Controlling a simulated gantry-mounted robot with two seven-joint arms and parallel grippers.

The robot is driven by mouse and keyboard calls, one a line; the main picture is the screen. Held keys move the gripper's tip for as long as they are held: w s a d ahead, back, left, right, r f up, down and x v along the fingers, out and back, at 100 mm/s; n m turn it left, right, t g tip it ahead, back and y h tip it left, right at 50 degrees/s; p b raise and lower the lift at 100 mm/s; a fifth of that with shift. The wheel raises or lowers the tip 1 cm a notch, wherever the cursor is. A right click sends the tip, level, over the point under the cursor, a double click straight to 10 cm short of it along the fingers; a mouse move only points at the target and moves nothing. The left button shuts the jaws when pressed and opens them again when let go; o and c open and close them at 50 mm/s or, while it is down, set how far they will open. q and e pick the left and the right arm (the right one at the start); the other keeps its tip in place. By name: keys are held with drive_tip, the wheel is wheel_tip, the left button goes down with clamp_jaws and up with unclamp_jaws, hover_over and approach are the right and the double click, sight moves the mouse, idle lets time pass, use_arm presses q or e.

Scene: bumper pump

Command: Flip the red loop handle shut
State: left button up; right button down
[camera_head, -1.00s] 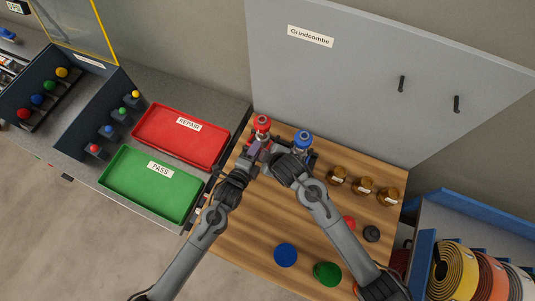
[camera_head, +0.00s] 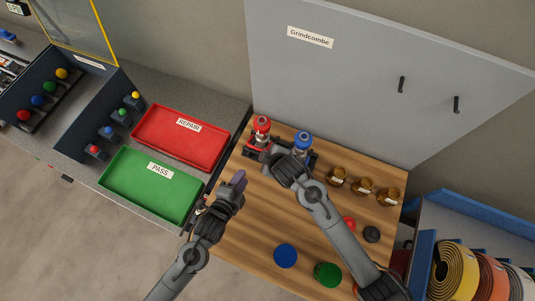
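A red-topped pump fitting (camera_head: 261,128) stands upright at the back left of the wooden bench, and a blue-topped one (camera_head: 302,141) stands to its right. The red loop handle cannot be made out clearly at this size. My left gripper (camera_head: 238,181) is over the bench's left edge, in front of the red fitting and apart from it; its fingers look close together, but I cannot tell whether they are shut. My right gripper (camera_head: 276,157) is at the front of the two fittings. Its hand hides its fingertips and part of the fittings' bases.
Several brown jars (camera_head: 363,186) stand to the right. Blue (camera_head: 285,256), green (camera_head: 327,274), red (camera_head: 348,223) and black (camera_head: 372,233) round pieces lie in front. A red REPAIR tray (camera_head: 160,141) and green PASS tray (camera_head: 130,184) are on the left counter.

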use_arm(q)
drive_tip(key=s+a+r+n+g+y+p, duration=0.4)
drive_tip(key=s+a+r+n+g, duration=0.4)
drive_tip(key=s+a+r+n, duration=0.4)
drive_tip(key=s+n+p, duration=0.1)
drive_tip(key=s+n, duration=0.1)
drive_tip(key=n, duration=0.2)
drive_tip(key=shift+s+n+g, duration=0.3)
drive_tip(key=shift+s+n, duration=0.05)
drive_tip(key=shift+n, duration=0.05)
use_arm(e)
drive_tip(key=shift+w+d+r+g, duration=0.2)
drive_tip(key=shift+w+r+g, duration=0.25)
drive_tip(key=shift+r+g, duration=0.1)
use_arm(q)
drive_tip(key=shift+r, duration=0.1)
